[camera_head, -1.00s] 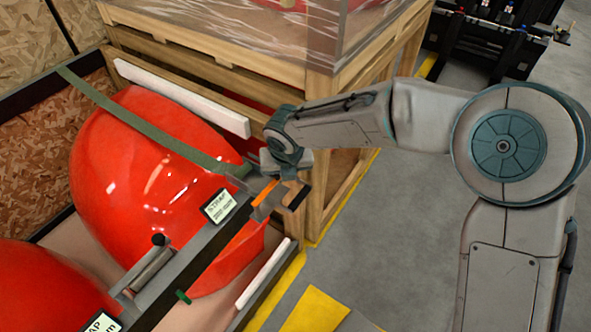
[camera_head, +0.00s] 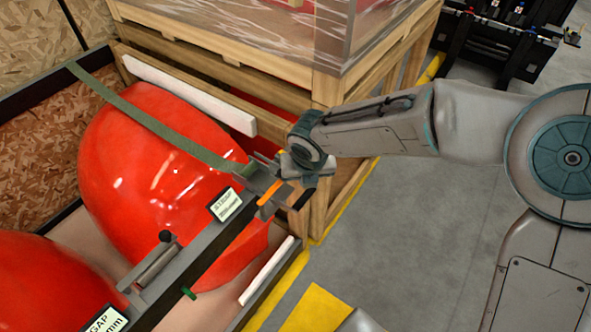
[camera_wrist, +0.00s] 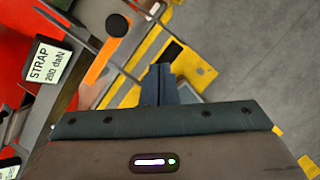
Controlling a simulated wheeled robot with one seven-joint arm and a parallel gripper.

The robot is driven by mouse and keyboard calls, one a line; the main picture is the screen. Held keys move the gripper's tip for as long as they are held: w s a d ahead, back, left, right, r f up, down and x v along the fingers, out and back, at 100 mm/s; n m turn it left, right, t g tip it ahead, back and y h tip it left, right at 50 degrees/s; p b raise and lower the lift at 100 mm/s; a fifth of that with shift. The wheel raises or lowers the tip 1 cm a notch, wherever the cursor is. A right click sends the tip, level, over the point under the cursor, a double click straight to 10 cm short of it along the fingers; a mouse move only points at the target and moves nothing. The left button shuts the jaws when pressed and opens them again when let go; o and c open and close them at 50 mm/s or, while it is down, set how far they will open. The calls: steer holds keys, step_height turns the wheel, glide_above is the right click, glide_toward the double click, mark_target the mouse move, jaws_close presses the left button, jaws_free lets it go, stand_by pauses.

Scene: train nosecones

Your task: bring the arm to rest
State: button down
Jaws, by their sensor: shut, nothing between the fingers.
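My gripper (camera_head: 298,178) is at the right end of the grey bar across the red nosecone (camera_head: 165,185), close to an orange handle (camera_head: 275,201). In the wrist view my gripper (camera_wrist: 158,82) has its fingers together with nothing between them. The orange handle shows there too (camera_wrist: 105,36), up and left of the fingertips and apart from them in the picture. Whether the gripper touches the bar or its fittings I cannot tell. My arm reaches in from the right, bent at the large round joint.
A green strap (camera_head: 150,122) runs over the nosecone to the bar. A strap label (camera_head: 226,204) sits on the bar. A wooden crate (camera_head: 325,90) with wrapped goods stands close behind my gripper. Grey floor (camera_head: 400,240) with yellow marking is open to the right.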

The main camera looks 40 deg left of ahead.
steer(key=w+v, duration=0.1)
steer(key=v, duration=0.7)
steer(key=shift+w+d+r, duration=0.2)
steer(key=shift+d+r, duration=0.05)
steer(key=shift+r, duration=0.1)
steer(key=w+d+r+m+t+h, duration=0.1)
steer(key=w+d+m, duration=0.2)
steer(key=d+m, duration=0.45)
steer(key=w+d+r+m+h+b, duration=0.1)
steer(key=w+d+m, duration=0.2)
steer(key=d+m, duration=0.4)
steer(key=w+d+r+m+t+h, duration=0.1)
steer(key=w+d+m, duration=0.2)
steer(key=d+m, duration=0.45)
steer(key=s+d+m, duration=0.4)
steer(key=d+m, duration=0.8)
steer(key=s+d+m+b, duration=0.1)
steer(key=s+d+m, duration=0.3)
steer(key=d+m, duration=0.7)
steer(key=shift+d+r+m, duration=0.35)
steer(key=shift+m, duration=0.45)
steer(key=shift+a, duration=0.1)
